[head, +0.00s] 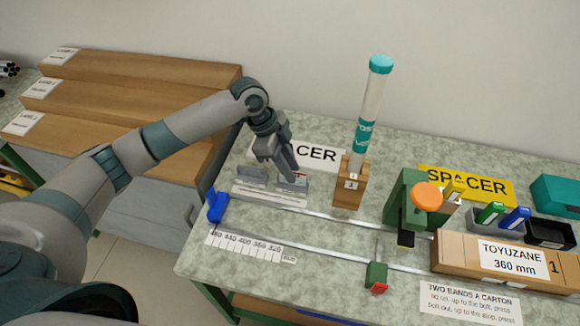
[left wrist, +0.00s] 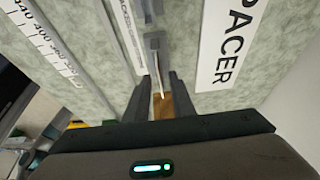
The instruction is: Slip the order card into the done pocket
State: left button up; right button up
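A small white card with a red mark, probably the order card (head: 300,178), stands at the right-hand grey holder on a pale strip. In the left wrist view a thin white edge (left wrist: 161,88), likely this card seen edge-on, lies between the fingers. Another grey holder (head: 251,175) stands to its left; I see no card in it. I cannot read which holder is the done pocket. My left gripper (head: 293,176) points down at the right-hand holder and hides part of it. Its fingers (left wrist: 159,98) are apart, with gaps beside the white edge. My right gripper is out of view.
A wooden block (head: 347,188) with an upright clear tube (head: 371,100) stands close right of the gripper. A rail with a blue end stop (head: 217,206) runs in front. A green press (head: 404,204) and a long carton (head: 462,254) are farther right. Wooden steps (head: 130,85) stand left.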

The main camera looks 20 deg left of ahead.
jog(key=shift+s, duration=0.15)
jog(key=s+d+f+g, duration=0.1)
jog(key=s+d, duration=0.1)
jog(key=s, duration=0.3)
pick_arm(q)
jog(key=b+v, duration=0.1)
jog(key=v, duration=0.2)
jog(key=shift+a+r, duration=0.15)
jog(key=b+v, duration=0.2)
jog(key=v, duration=1.2)
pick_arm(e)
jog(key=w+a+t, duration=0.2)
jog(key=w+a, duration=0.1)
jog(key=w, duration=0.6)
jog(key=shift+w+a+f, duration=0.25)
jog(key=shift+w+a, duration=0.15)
